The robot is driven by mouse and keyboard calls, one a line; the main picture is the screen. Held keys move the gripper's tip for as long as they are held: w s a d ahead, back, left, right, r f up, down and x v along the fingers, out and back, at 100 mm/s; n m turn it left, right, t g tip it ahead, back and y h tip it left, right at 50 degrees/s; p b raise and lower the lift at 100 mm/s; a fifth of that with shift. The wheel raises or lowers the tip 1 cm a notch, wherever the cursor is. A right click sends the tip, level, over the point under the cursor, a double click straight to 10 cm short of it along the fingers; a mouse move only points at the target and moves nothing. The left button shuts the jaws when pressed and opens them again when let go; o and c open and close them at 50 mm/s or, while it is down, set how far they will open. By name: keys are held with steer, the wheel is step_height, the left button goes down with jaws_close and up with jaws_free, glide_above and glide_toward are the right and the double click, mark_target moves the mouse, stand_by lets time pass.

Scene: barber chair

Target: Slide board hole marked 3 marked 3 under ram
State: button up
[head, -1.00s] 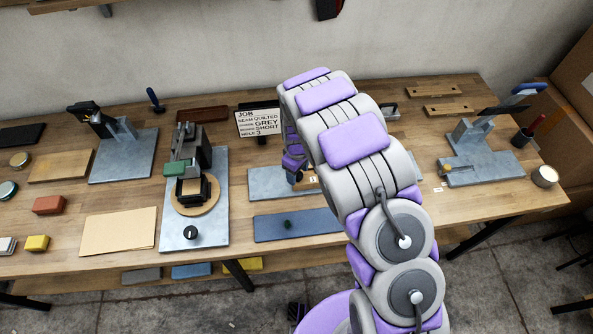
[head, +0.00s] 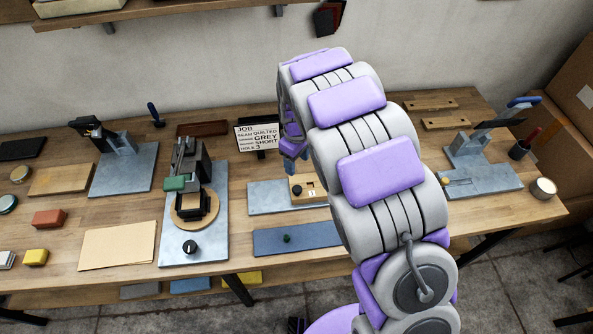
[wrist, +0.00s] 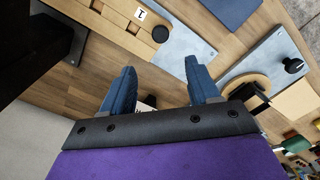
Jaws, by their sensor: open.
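The wooden hole board (head: 301,197) lies on a grey metal plate (head: 262,198), with a black knob and a white tag marked 1 at its visible end. The rest of it is hidden behind my arm in the head view. In the wrist view the board (wrist: 118,24) runs along the top, with its knob and tag 1 showing; no mark 3 shows. My gripper (wrist: 160,88) is open and empty, apart from the board. In the head view my gripper (head: 293,148) is behind and above the board, partly hidden. A dark body (wrist: 38,42) stands left in the wrist view; I cannot tell whether it is the ram.
The job card (head: 258,137) behind the plate reads quilted, grey, short, hole 3. A press with a green part (head: 175,184) stands to the left. A blue mat (head: 298,239) lies in front. Another grey-based tool (head: 482,180) stands at the right.

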steer(key=shift+r, duration=1.9)
steer(key=s+d+r+m+b, duration=0.2)
steer(key=s+d+r+m, duration=0.15)
steer(key=s+d, duration=0.4)
steer(key=s+d+r+m+b, duration=0.1)
steer(key=s+d+r+m, duration=0.25)
steer(key=s+d, duration=0.4)
steer(key=s+d+m+g+b, duration=0.1)
steer(key=s+d+m, duration=0.1)
steer(key=s, duration=0.8)
steer(key=s+d+m+b, duration=0.1)
steer(key=s+d+m, duration=0.1)
steer(key=s, duration=0.9)
steer(key=shift+s+d+f+m+g+b, duration=0.15)
steer(key=shift+s+f+m+g+b, duration=0.15)
steer(key=shift+f+g+b, duration=0.1)
steer(key=shift+w, duration=0.1)
